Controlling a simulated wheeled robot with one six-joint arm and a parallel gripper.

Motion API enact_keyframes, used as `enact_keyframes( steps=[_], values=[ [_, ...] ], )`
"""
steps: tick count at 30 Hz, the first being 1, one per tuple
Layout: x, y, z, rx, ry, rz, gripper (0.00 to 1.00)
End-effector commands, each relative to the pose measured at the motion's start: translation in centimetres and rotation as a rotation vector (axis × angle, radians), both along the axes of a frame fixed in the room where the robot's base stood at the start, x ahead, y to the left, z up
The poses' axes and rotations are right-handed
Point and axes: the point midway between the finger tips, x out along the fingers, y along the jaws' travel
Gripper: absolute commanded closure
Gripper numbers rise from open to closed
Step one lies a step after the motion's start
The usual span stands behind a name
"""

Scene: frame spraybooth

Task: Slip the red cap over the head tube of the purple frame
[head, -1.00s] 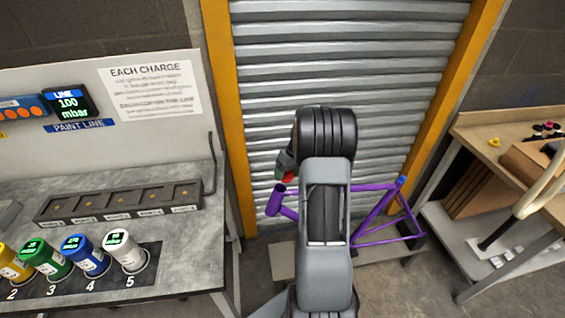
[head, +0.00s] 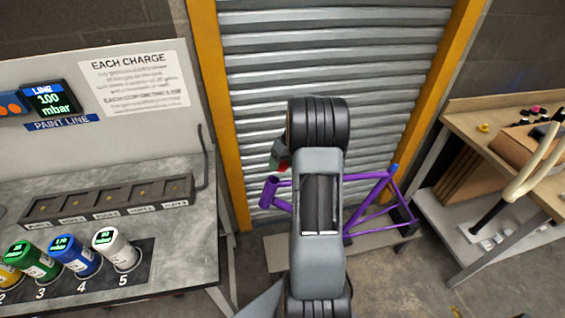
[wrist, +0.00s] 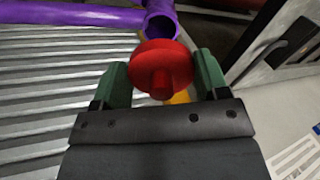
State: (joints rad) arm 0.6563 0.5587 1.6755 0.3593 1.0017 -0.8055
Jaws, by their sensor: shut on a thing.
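The purple frame (head: 374,205) stands low in front of the roller shutter, partly hidden behind my arm. Its head tube (head: 268,194) is at the frame's left end, and its open end shows in the wrist view (wrist: 161,24). My gripper (wrist: 163,74) has green fingers shut on the red cap (wrist: 158,62), a round disc with a knob towards the camera. The cap covers the near edge of the tube's mouth in the wrist view, but the opening still shows beyond it, so the cap is off the tube. In the head view only a bit of red (head: 284,166) shows, just above and right of the tube.
A grey bench (head: 185,260) on the left holds several numbered canisters and a dark slotted rack (head: 105,202). A wooden workbench (head: 470,135) stands on the right with a box and small parts. A blue piece (head: 394,168) sits atop another frame tube.

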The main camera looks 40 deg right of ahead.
Motion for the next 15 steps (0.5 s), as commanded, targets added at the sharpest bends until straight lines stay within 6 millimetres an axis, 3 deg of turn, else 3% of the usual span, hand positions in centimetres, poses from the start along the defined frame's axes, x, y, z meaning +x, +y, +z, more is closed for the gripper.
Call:
enact_keyframes(
  steps=[15],
  values=[
    [0.5,1.1,-4.3,0.0,0.001,0.0,0.54]
  ],
)
